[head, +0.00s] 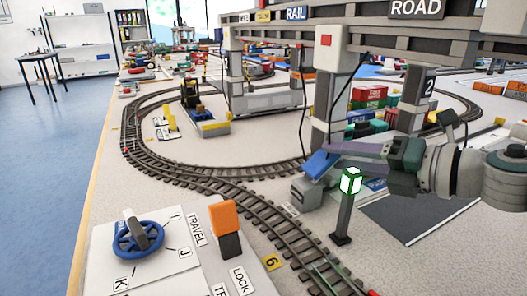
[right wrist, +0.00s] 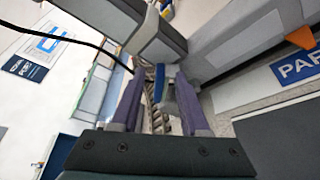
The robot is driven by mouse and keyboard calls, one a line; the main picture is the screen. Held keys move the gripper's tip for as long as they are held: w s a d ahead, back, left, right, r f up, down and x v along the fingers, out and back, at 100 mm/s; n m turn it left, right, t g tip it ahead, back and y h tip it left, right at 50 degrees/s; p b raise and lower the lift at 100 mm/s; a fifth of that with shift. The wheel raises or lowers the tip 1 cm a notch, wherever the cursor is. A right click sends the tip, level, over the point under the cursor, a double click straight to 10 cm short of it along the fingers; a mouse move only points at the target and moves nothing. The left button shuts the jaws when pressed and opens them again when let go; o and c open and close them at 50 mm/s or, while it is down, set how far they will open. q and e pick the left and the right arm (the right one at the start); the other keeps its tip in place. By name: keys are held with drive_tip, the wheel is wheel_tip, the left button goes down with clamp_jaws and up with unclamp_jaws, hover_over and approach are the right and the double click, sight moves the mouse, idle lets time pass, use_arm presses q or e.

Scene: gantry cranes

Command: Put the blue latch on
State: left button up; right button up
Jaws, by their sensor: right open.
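The blue latch (head: 318,163) is a small slanted blue piece at the foot of the near crane leg, above a grey block (head: 308,192). My right gripper (head: 336,158) comes in from the right, with its fingertips at the latch. In the right wrist view, my gripper (right wrist: 160,84) has its two purple-grey fingers apart, and the blue latch (right wrist: 171,72) shows between and just beyond the tips. I cannot tell whether a finger touches it. The fingers hide part of the latch in the head view. My left gripper is not in view.
A post with a lit green and white lamp (head: 350,181) stands just in front of my right gripper. The crane leg (head: 326,95) rises close behind. Curved track (head: 250,195) passes on the left. A blue handwheel (head: 138,238) and an orange-topped LOCK lever (head: 223,217) are at front left.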

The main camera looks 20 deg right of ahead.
clamp_jaws()
idle(0.3)
idle(0.3)
